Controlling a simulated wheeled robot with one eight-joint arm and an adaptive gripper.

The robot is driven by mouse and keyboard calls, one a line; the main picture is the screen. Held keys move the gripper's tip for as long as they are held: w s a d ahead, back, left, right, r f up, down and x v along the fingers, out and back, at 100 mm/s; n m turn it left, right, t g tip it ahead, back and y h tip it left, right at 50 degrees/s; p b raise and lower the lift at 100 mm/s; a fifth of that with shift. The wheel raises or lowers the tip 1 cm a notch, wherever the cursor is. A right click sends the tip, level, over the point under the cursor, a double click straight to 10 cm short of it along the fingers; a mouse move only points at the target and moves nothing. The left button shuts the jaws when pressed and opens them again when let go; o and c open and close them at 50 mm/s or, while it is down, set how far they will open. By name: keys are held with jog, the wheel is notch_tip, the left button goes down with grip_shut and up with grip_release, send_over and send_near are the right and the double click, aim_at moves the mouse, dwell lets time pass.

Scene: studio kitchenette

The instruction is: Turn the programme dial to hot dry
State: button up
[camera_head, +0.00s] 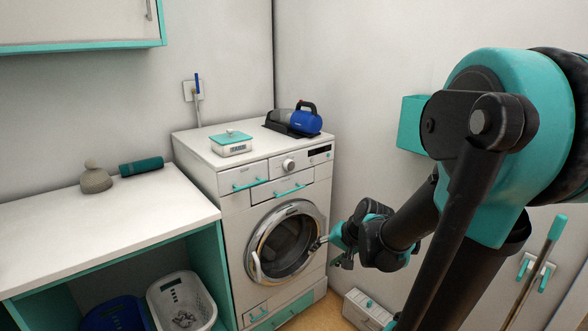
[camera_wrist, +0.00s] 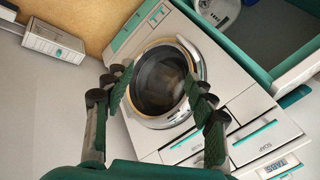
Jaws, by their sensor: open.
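The programme dial (camera_head: 289,165) is a round pale knob on the upper front panel of the white washing machine (camera_head: 232,265). A dark display sits to its right; I cannot read any markings around the dial. My gripper (camera_head: 330,251) is in front of the machine's right side, lower than the dial and apart from it. In the wrist view my gripper (camera_wrist: 163,90) has its two dark green-padded fingers spread wide with nothing between them. The round door (camera_wrist: 160,78) shows beyond them. I cannot make out the dial in the wrist view.
A white box with a teal lid (camera_head: 231,143) and a blue handheld appliance (camera_head: 305,121) stand on the machine. A counter (camera_head: 100,220) adjoins it on the left, with baskets below. A white power strip-like box (camera_head: 368,309) lies on the floor. The right wall is close.

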jog(key=shift+o, duration=0.2)
jog(key=w+r+m+t+y, duration=0.1)
jog(key=w+r+m+y, duration=0.1)
jog(key=w, duration=0.5)
jog(key=w+a+r+m+t+y, duration=0.1)
jog(key=w+r+m+y, duration=0.1)
jog(key=w, duration=0.5)
notch_tip(320, 180, up, 2)
jog(key=shift+w+a+m+t+y, duration=0.15)
jog(key=shift+a+m+t+y, duration=0.15)
jog(key=shift+m, duration=0.4)
jog(key=m+t+y, duration=0.4)
jog(key=m+t, duration=0.1)
jog(key=m, duration=0.2)
send_near(292, 166)
jog(key=x, duration=0.8)
jog(key=shift+w+a, duration=0.1)
jog(key=shift+a, duration=0.15)
jog(key=shift+n, duration=0.3)
jog(key=c, duration=1.2)
